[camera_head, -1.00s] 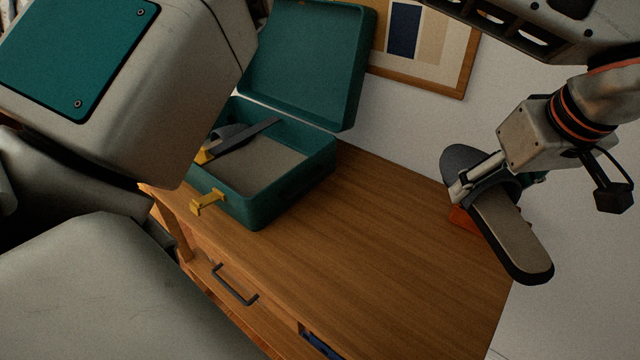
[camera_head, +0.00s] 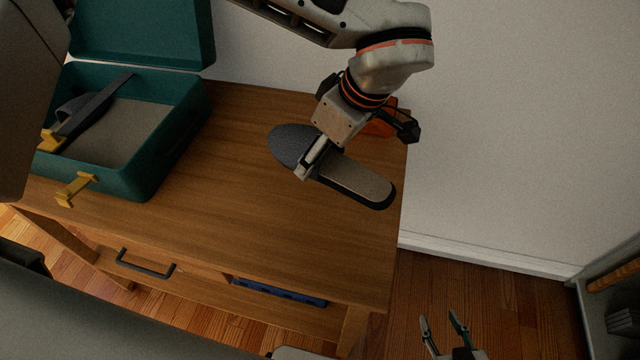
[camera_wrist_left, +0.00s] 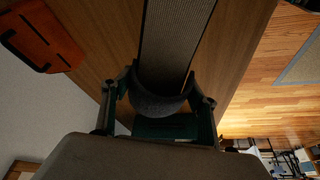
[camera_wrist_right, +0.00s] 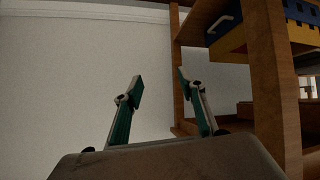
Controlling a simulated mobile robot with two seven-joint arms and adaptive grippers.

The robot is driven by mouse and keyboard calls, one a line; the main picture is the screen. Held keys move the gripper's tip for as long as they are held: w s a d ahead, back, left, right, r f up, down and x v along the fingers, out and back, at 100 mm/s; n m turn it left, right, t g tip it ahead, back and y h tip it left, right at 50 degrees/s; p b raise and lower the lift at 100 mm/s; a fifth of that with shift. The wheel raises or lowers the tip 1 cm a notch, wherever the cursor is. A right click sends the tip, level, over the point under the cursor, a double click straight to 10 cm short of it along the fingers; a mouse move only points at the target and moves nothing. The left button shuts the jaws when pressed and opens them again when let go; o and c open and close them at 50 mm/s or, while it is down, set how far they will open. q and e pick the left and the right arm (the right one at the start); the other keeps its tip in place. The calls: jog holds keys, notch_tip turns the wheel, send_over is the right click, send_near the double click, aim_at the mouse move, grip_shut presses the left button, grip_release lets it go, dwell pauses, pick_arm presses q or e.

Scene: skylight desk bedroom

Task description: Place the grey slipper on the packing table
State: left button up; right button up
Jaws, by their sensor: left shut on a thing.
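The grey slipper (camera_head: 362,184), with a dark strap and dark sole edge, is over the right part of the wooden packing table (camera_head: 235,190). My left gripper (camera_head: 308,168) is shut on it around the strap end. In the left wrist view the slipper (camera_wrist_left: 175,45) runs away from between the fingers. Whether its sole touches the tabletop I cannot tell. My right gripper (camera_head: 440,318) is open and empty, low beyond the table's right front corner; its spread fingers also show in the right wrist view (camera_wrist_right: 160,83).
An open teal suitcase (camera_head: 165,155) with yellow latches stands on the table's left; a similar dark slipper (camera_head: 95,108) lies in it. An orange-red object (camera_head: 381,129) sits at the back right corner. The table's middle is clear.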

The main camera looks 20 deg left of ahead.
aim_at(337, 168)
pick_arm(q)
notch_tip(337, 168, down, 10)
jog(key=shift+r+b, duration=0.1)
jog(key=shift+b, duration=0.4)
jog(key=o, duration=1.2)
jog(key=shift+f, duration=0.2)
jog(key=shift+r, duration=0.15)
jog(key=p+v, duration=0.1)
jog(key=v, duration=1)
jog(key=shift+w, duration=0.1)
jog(key=shift+d+r, duration=0.2)
jog(key=shift+r, duration=0.35)
